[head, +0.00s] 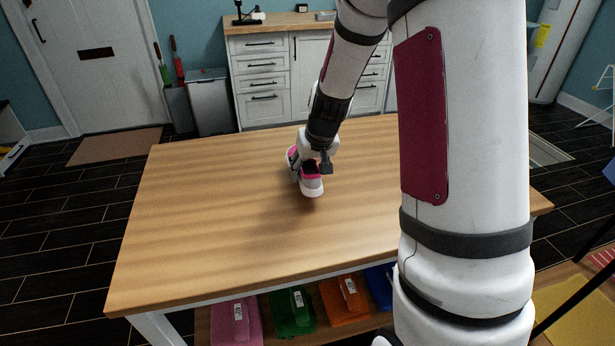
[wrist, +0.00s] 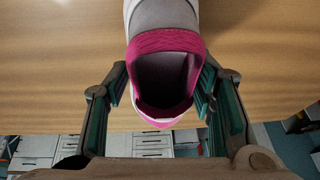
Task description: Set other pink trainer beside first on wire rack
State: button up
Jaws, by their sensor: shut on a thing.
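One pink-and-white trainer (head: 312,187) is at the wooden table, near its middle, in the head view. In the wrist view the trainer (wrist: 165,42) shows its pink collar and dark opening, with its grey upper running out of the top. My gripper (head: 308,166) has its fingers on either side of the shoe's collar and is shut on it; the fingers also show in the wrist view (wrist: 163,88). A shadow lies on the table below the shoe; I cannot tell whether the sole touches the top. No second trainer is visible, and I cannot make out the wire rack for certain.
The wooden table top (head: 210,220) is otherwise clear. White drawers (head: 262,80) and a grey bin (head: 209,102) stand behind. White wire-like bars (head: 598,115) show at the far right.

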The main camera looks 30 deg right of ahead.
aim_at(309, 173)
jog(key=shift+w+f, duration=0.1)
jog(key=shift+w, duration=0.35)
jog(key=shift+f+b, duration=0.4)
jog(key=shift+f, duration=1.25)
jog(key=shift+f, duration=0.2)
jog(key=o, duration=1.2)
jog(key=shift+o, duration=0.2)
jog(key=shift+r, duration=0.2)
